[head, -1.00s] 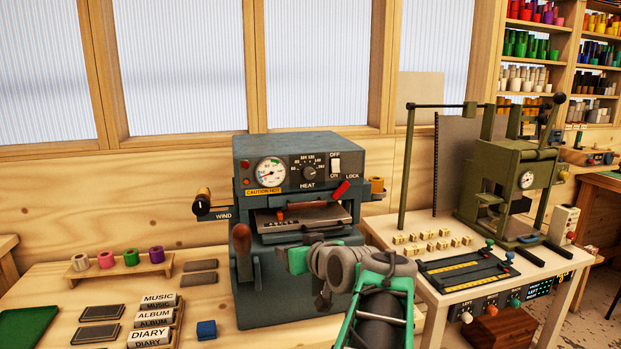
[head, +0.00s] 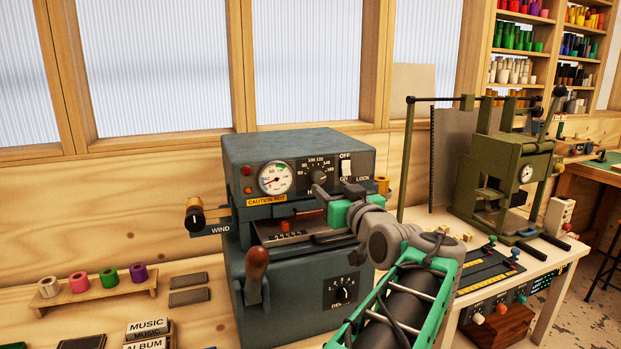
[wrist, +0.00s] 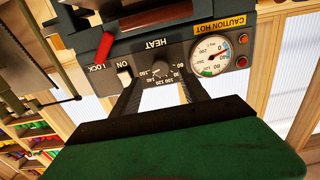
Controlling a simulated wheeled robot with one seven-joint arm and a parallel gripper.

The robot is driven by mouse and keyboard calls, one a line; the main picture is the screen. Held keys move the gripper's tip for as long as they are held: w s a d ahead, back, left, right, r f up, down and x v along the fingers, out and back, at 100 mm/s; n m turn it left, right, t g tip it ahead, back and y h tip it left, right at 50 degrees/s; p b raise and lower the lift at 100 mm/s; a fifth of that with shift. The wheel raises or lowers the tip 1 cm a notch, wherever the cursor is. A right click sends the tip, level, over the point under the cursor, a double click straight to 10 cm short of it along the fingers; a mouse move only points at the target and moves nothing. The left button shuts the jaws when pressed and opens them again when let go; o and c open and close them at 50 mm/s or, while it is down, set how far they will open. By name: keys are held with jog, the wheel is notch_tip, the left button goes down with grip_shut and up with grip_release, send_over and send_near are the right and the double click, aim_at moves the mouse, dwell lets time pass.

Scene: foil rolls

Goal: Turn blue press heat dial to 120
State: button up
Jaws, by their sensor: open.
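The blue-grey press (head: 290,265) stands on the bench, its control panel facing me. The dark heat dial (head: 319,177) is on the panel between the round gauge and the white switch; its numbers include 120. It also shows upside down in the wrist view (wrist: 160,68); where its pointer stands is too small to tell. My gripper (head: 325,200) is in front of the panel, just below the dial, and hides the HEAT label. In the wrist view my gripper's (wrist: 162,86) two dark fingers are apart and point at the panel, with the dial between their lines. No contact shows.
The round gauge (head: 276,178) and white switch (head: 347,166) flank the dial. A brown-handled lever (head: 257,264) and a winding knob (head: 195,214) stick out at the left. A green press (head: 507,175) stands on the right-hand table.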

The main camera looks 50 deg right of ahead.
aim_at(320, 180)
jog(key=p+x, duration=0.1)
jog(key=x, duration=0.6)
grip_shut()
dwell(0.3)
